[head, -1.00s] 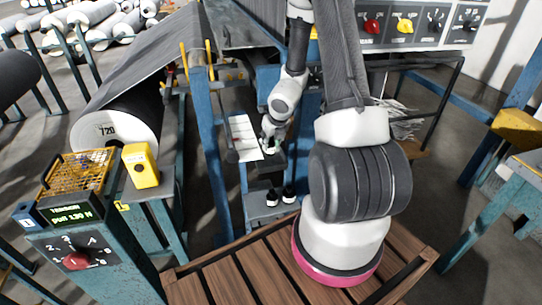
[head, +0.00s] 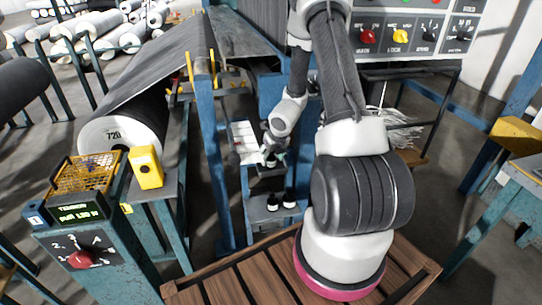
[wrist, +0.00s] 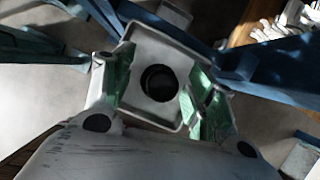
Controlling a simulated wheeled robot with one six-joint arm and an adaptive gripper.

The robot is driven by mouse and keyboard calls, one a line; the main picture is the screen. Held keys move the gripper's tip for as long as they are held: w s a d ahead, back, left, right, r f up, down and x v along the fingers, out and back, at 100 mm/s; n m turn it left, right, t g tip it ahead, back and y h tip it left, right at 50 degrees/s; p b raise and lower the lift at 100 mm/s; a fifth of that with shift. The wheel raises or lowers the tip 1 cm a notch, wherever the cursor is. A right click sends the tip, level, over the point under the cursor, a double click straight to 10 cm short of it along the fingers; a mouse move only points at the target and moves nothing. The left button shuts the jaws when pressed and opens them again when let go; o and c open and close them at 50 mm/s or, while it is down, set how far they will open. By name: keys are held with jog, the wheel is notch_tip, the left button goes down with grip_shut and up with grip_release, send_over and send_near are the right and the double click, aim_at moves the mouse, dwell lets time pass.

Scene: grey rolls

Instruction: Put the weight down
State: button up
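My gripper (head: 271,156) reaches down beside the blue frame in the head view. In the wrist view its two green-padded fingers (wrist: 157,92) stand apart. A dark round thing, seemingly the weight (wrist: 160,83), shows from above between them, with a visible gap to each pad. It appears to be on a small light-grey rimmed tray (wrist: 150,45), which also shows under the gripper in the head view (head: 266,172). The exact height of the fingers over the tray is hard to tell.
Two dark weights (head: 281,201) stand on a lower shelf. Blue posts (head: 212,150) flank the tray closely. A grey roll (head: 118,136) and a tension console (head: 85,245) are at left. A slatted wooden surface (head: 240,285) lies in front.

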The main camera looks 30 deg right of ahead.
jog(key=shift+s+r, duration=0.15)
jog(key=shift+r, duration=0.45)
jog(key=s+a+r+n+y, duration=0.1)
jog(key=s+a+r+n, duration=0.25)
jog(key=r+n, duration=0.4)
jog(key=s+a+r+n+y, duration=0.15)
jog(key=s+r+n, duration=0.25)
jog(key=r, duration=0.7)
jog(key=s+a+r+n, duration=0.3)
jog(key=r+n, duration=0.2)
jog(key=r, duration=0.4)
jog(key=s+r+n+h, duration=0.1)
jog(key=s+r+n, duration=0.4)
jog(key=s+n, duration=0.5)
jog(key=s+r+n+h, duration=0.1)
jog(key=s+r+n, duration=0.4)
jog(key=s+n, duration=0.5)
jog(key=shift+d+g, duration=0.3)
jog(key=shift+d, duration=0.1)
jog(key=shift+s+n, duration=0.1)
jog(key=shift+n, duration=0.15)
